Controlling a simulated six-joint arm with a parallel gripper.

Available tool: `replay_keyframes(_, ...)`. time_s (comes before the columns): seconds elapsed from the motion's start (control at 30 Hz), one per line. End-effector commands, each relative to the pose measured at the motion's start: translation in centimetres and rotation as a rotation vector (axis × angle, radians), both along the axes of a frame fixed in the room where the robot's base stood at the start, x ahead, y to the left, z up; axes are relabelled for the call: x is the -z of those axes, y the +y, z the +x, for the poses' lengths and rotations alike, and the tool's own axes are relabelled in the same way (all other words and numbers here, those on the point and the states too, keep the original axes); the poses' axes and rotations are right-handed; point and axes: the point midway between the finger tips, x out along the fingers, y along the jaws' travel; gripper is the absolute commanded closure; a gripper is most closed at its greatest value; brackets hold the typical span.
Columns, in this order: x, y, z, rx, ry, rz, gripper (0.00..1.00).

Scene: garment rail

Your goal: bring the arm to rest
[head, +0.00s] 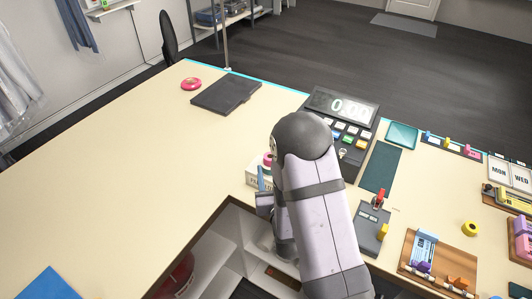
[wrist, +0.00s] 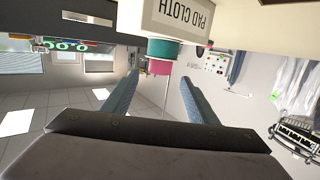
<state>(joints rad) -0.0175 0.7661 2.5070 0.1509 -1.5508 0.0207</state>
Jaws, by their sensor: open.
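My arm (head: 315,215) reaches up over the middle of the counter in the head view and hides part of it. My gripper (wrist: 160,76) shows in the wrist view with its two blue-grey fingers spread apart and nothing held between them. A white box lettered PAD CLOTH (wrist: 190,18) is close beyond the fingertips, with a teal roll (wrist: 163,49) and a pink roll (wrist: 158,67) beside it. I cannot tell whether the fingers touch any of them. In the head view the box (head: 252,181) is partly hidden behind my arm.
The cream counter (head: 130,150) is mostly bare on the left. A black pad (head: 227,94) and a pink ring-shaped item (head: 191,84) lie at its far edge. A register with a display (head: 342,106) stands just right of my arm. Wooden trays (head: 437,262) and small items crowd the right.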

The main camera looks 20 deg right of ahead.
Motion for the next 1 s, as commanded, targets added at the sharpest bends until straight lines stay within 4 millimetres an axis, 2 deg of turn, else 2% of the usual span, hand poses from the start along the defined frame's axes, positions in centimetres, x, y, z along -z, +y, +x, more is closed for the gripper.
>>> replay_keyframes(0.27,0.2,0.2,0.2,-0.001,0.042,0.016,0.47)
replay_keyframes(0.57,1.7,1.6,-0.4,-0.003,0.302,0.108,0.47)
replay_keyframes(0.77,3.1,2.6,-2.9,-0.023,0.519,0.142,0.47)
replay_keyframes(0.87,3.6,3.0,-4.8,-0.041,0.632,0.145,0.47)
replay_keyframes(1.0,3.9,3.5,-8.4,-0.066,0.809,0.143,0.47)
